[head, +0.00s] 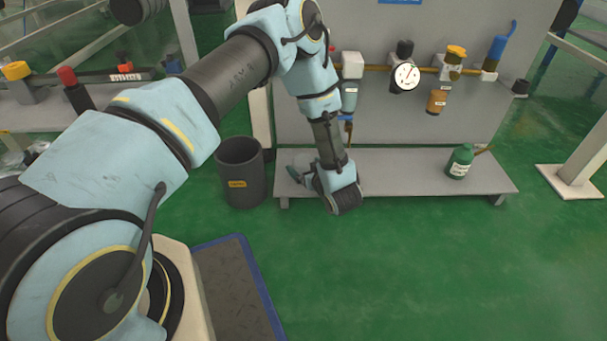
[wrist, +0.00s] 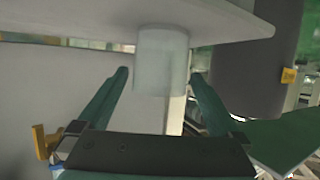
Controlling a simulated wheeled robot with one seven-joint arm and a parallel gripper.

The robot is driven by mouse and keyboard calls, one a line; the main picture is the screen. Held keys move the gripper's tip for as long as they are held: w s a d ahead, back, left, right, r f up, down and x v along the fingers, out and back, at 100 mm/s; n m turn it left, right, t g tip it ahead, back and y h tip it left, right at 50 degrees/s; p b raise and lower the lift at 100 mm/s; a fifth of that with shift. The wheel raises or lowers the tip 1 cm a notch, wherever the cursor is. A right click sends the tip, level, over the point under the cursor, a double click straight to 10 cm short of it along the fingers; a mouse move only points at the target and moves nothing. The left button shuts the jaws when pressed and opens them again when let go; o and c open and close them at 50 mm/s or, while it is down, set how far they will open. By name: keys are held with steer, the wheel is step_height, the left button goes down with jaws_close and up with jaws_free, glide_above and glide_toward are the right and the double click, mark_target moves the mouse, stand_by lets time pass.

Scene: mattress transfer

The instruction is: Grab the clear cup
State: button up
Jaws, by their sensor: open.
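The clear cup (wrist: 161,62) is a pale, translucent cylinder in the upper middle of the wrist view. One end meets the grey bench slab (wrist: 225,24) that crosses the top of that tilted view. My gripper (wrist: 159,77) is open, with one dark green finger to the left of the cup and one to the right. The cup shows between the fingertips, with a visible gap on both sides. In the head view my wrist is low at the left end of the low grey bench (head: 410,172), and I cannot make out the cup there.
A dark bin (head: 242,178) with a yellow label stands on the green floor just left of the bench. A green bottle (head: 460,161) stands on the bench's right part. A grey panel (head: 400,120) with a gauge (head: 405,76) and fittings rises behind. The bench's middle is clear.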

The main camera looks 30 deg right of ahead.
mark_target(300, 162)
steer(key=b+x, duration=0.1)
steer(key=x, duration=0.1)
steer(key=b+x, duration=0.2)
steer(key=shift+f, duration=0.3)
steer(key=shift+w+b, duration=0.3)
steer(key=shift+w, duration=0.15)
steer(key=shift+c, duration=0.2)
steer(key=c, duration=1.2)
